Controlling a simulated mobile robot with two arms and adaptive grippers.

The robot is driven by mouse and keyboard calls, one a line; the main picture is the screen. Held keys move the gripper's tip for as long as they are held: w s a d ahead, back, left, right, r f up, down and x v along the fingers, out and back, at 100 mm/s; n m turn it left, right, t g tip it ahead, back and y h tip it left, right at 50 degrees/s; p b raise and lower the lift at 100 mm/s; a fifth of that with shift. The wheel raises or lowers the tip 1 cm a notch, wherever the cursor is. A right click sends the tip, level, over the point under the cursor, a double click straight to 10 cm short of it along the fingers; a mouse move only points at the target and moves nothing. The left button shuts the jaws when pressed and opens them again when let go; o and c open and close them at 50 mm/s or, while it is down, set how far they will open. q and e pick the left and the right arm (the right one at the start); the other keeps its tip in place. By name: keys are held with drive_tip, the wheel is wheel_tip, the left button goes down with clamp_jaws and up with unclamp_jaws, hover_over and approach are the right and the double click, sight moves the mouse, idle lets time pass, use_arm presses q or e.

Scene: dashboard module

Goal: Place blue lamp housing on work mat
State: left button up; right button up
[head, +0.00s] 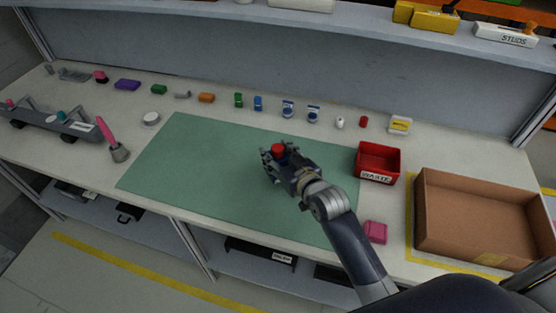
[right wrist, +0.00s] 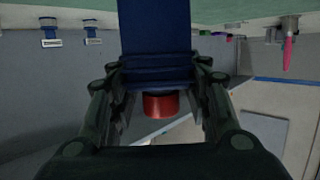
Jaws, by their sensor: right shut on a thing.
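My right gripper (head: 272,160) is above the middle of the green work mat (head: 180,160) and is shut on a blue part with a red round piece. In the right wrist view, the blue lamp housing (right wrist: 157,35) is between the fingers of the right gripper (right wrist: 160,100), with a red cylinder (right wrist: 160,106) at its end. In the head view the red piece shows on top, and the gripper mostly hides the housing. I cannot tell whether the housing touches the mat. My left gripper is not in view.
A red waste bin (head: 378,164) stands at the mat's right, with a pink block (head: 375,232) in front and a cardboard box (head: 480,215) further right. Several small parts line the back, including blue-and-white pieces (head: 288,110). A pink-handled tool (head: 106,132) stands left. The mat's left half is clear.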

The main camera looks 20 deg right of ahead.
wheel_tip(320, 180, down, 2)
drive_tip(key=shift+s+f, duration=0.1)
drive_tip(key=shift+f, duration=0.3)
drive_tip(key=shift+f, duration=0.15)
drive_tip(key=o, duration=1.2)
drive_tip(key=shift+c, duration=0.2)
drive_tip(key=shift+r, duration=0.2)
drive_tip(key=b+v, duration=0.1)
drive_tip(key=v, duration=1.1)
